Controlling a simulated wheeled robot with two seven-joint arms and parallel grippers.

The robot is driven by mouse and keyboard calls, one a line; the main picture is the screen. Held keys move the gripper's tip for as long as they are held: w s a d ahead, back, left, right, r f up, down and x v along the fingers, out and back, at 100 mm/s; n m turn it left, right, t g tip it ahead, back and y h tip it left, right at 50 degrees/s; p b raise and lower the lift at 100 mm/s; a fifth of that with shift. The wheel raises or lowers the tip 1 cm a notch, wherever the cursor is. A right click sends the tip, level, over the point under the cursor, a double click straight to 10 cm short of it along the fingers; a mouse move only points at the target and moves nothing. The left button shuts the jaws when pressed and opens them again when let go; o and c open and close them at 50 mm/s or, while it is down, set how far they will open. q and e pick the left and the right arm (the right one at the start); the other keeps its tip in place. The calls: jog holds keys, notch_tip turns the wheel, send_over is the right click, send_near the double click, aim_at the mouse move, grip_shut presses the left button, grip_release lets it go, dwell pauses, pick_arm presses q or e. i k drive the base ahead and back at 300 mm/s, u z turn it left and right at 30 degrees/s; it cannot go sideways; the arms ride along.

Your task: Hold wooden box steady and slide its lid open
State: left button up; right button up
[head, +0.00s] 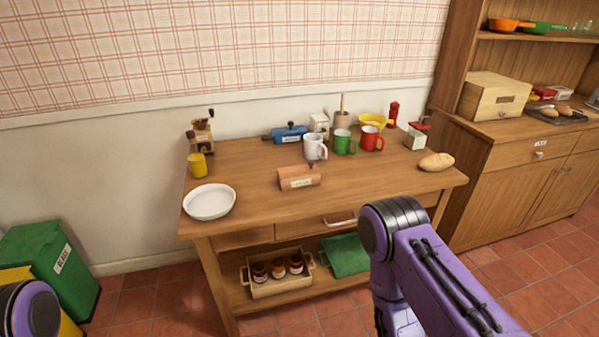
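A small brown wooden box (299,178) with a pale label on its front sits near the middle of the table, in the head view. A small dark knob or part shows at its upper right; whether its lid is shut is too small to tell. A larger light wooden box (490,97) with a label stands on the cabinet at the right. Neither of my grippers is in view. Part of my purple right arm shows at the lower right, in front of the table, and a bit of my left arm shows at the lower left corner.
The wooden table (370,186) also bears a white dish (209,202), a yellow cup (197,165), a grinder (203,131), a blue container (290,133), white, green and red mugs (372,138), and a bread loaf (436,162). The tabletop around the small box is mostly clear.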

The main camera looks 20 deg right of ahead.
aim_at(304, 170)
jog(key=k, duration=0.6)
jog(key=z, duration=0.95)
jog(key=i, duration=1.45)
jog(key=u, duration=0.4)
